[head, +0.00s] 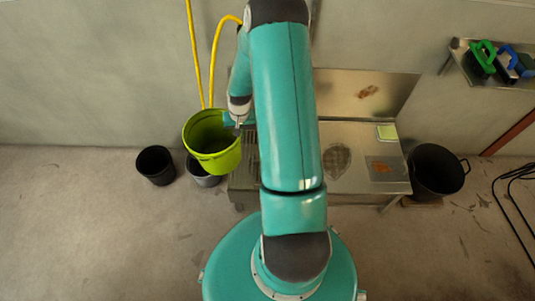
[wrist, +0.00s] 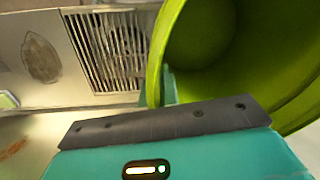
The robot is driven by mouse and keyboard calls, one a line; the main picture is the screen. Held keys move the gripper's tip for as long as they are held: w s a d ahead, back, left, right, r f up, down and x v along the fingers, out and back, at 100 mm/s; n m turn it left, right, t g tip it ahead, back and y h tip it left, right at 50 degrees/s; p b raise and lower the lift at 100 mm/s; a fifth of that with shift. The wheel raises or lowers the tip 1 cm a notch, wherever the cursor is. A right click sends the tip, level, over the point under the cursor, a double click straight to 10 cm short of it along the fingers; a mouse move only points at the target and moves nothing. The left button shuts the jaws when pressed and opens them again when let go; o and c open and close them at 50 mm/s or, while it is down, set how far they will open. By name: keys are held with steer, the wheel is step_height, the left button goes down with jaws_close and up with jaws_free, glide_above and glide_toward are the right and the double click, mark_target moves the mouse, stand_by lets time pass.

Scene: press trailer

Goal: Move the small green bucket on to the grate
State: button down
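The small green bucket (head: 214,160) hangs in the air at the left end of the metal bench, open side up and somewhat tilted. My gripper (head: 236,121) is shut on its rim on the side toward the bench. In the wrist view the green bucket (wrist: 205,45) fills the right side, with a teal finger of my gripper (wrist: 161,87) against its rim. The slotted grate (wrist: 108,50) lies beside the bucket to the left in the wrist view. In the head view my arm and the bucket hide much of the grate (head: 250,152).
The metal bench (head: 345,178) has a dark oval patch, rusty marks and a yellow-green pad (head: 387,132). A black tub (head: 436,172) stands at right. A yellow hose (head: 196,55) hangs behind.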

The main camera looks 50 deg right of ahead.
steer(key=s+d+f+m, duration=0.3)
steer(key=s+d, duration=0.2)
steer(key=s, duration=0.4)
steer(key=s+d+f+m, duration=0.3)
steer(key=s+d, duration=0.2)
steer(key=s, duration=0.3)
steer(key=s+d+f+m, duration=0.3)
steer(key=s+d, duration=0.2)
steer(key=s, duration=0.4)
steer(key=w+d+f, duration=0.3)
steer(key=w+f, duration=0.9)
steer(key=w, duration=0.1)
steer(key=shift+w+d+f+t+h, duration=0.2)
steer(key=shift+w+f+t+h, duration=0.1)
steer(key=shift+h, duration=0.1)
steer(key=c, duration=2.1)
jaws_free()
steer(key=shift+f, duration=0.15)
steer(key=o, duration=0.4)
